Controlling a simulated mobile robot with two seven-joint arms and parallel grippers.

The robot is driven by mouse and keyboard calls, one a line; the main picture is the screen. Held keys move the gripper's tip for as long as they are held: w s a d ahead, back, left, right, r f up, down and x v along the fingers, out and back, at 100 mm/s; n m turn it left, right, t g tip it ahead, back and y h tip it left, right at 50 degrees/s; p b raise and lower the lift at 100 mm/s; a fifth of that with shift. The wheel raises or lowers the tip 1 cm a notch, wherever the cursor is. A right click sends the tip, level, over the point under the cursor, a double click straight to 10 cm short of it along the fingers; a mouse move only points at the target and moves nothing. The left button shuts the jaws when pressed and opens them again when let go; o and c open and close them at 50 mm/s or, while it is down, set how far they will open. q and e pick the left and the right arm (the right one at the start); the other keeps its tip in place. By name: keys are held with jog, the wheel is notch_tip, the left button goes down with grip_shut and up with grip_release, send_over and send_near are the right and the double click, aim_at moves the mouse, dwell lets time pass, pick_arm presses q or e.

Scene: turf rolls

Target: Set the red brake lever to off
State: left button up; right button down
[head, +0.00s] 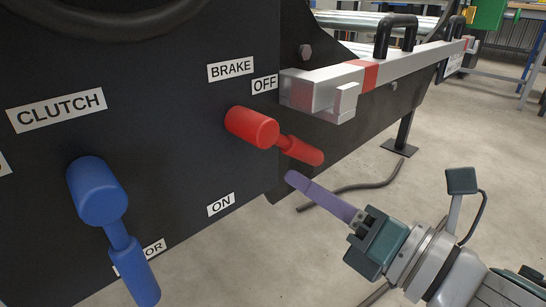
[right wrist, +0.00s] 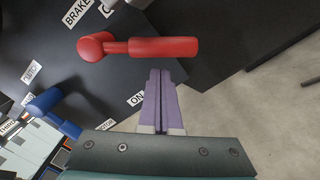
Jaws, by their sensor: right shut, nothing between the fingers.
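The red brake lever (head: 302,150) sticks out of the dark machine panel on a round red hub (head: 252,128). Its handle points right and slightly down, between the OFF label (head: 265,84) above and the ON label (head: 221,204) below. In the right wrist view the lever (right wrist: 165,47) lies across the top, just past my fingertips. My right gripper (head: 293,178), with purple fingers, is shut and empty just below the handle's end; it also shows in the right wrist view (right wrist: 160,73). A small gap seems to separate them. My left gripper is out of view.
A blue clutch lever (head: 98,195) hangs down at the left of the panel (head: 150,75). A grey bar with a red band (head: 369,75) and black handles juts out above the brake lever. Dark cable (head: 345,190) lies on the floor. Floor at the right is mostly open.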

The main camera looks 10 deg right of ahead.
aim_at(313, 155)
jog(key=shift+w+d+r+n+b, duration=0.15)
jog(key=shift+w+d+r+n, duration=0.2)
jog(key=shift+n, duration=0.5)
jog(key=shift+w+d+r+n+b, duration=0.2)
jog(key=shift+d+r+n, duration=0.25)
jog(key=shift+n, duration=0.45)
jog(key=shift+w+d+r+n+b, duration=0.15)
jog(key=shift+w+d+r+n, duration=0.2)
jog(key=shift+n, duration=0.5)
jog(key=shift+r, duration=0.1)
